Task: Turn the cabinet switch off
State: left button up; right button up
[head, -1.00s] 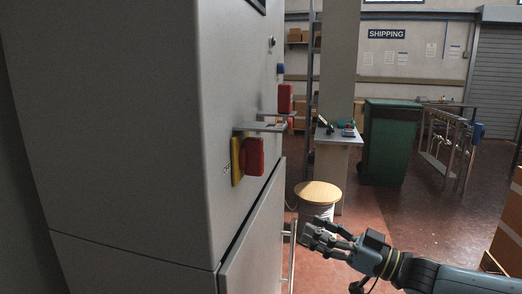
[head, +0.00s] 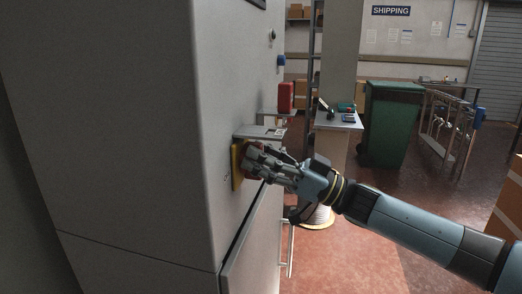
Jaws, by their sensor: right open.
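The cabinet switch is a red knob (head: 247,168) on a yellow plate (head: 236,165), on the front of the grey cabinet (head: 120,120). A small grey shelf-like guard (head: 258,132) juts out just above it. My right gripper (head: 252,160) is open, with its fingers at the red knob and covering most of it. I cannot tell whether the fingers touch the knob, and its turn angle is hidden. My left gripper is not in view.
A second red switch (head: 286,97) and a blue button (head: 281,61) are farther along the cabinet front. A door handle (head: 289,250) stands out below.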

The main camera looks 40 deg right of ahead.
grip_shut()
dwell(0.4)
